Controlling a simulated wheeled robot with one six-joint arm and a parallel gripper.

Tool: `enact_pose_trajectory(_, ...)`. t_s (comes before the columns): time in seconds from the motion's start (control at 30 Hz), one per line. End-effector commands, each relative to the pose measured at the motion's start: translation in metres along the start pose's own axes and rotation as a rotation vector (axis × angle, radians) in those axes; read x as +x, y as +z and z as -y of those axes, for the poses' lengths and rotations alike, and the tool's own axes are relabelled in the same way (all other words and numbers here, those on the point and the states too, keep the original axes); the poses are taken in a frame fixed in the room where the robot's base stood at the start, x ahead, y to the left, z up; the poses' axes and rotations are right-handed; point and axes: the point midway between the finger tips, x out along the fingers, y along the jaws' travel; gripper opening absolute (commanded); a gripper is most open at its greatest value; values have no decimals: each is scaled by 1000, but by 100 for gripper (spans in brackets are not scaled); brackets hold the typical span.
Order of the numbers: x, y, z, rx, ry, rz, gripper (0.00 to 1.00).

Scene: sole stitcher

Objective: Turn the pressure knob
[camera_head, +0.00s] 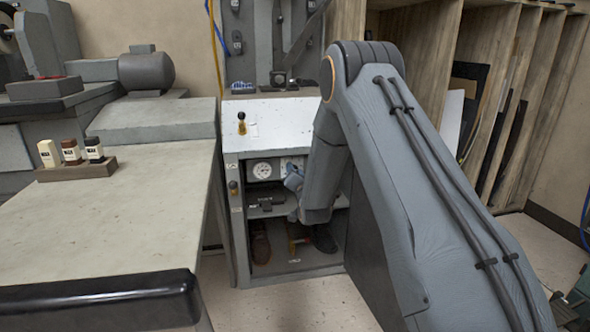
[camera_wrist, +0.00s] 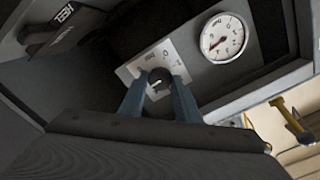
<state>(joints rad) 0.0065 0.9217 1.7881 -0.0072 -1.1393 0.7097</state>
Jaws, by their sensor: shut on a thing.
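The pressure knob (camera_wrist: 159,86) is a small dark round knob on a pale marked plate (camera_wrist: 150,64) in the wrist view. My gripper (camera_wrist: 161,78) has one blue-grey finger on each side of it and is shut on it. A white round gauge (camera_wrist: 223,37) with a needle sits to the right of the plate. In the head view my gripper (camera_head: 293,180) reaches into the machine's upper opening, just right of the gauge (camera_head: 262,170). The knob is hidden there by my gripper and arm.
The grey machine cabinet (camera_head: 238,222) has a lower shelf with shoes (camera_head: 260,243). A workbench (camera_head: 120,220) with small bottles (camera_head: 72,152) is at left, and wooden racks (camera_head: 500,90) are at right.

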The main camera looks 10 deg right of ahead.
Motion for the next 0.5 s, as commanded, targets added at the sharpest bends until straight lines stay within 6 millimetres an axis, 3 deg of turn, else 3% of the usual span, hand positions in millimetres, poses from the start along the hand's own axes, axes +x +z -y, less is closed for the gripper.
enact_pose_trajectory(0.5, 0, 0, -1, 81, 1, 0, 7)
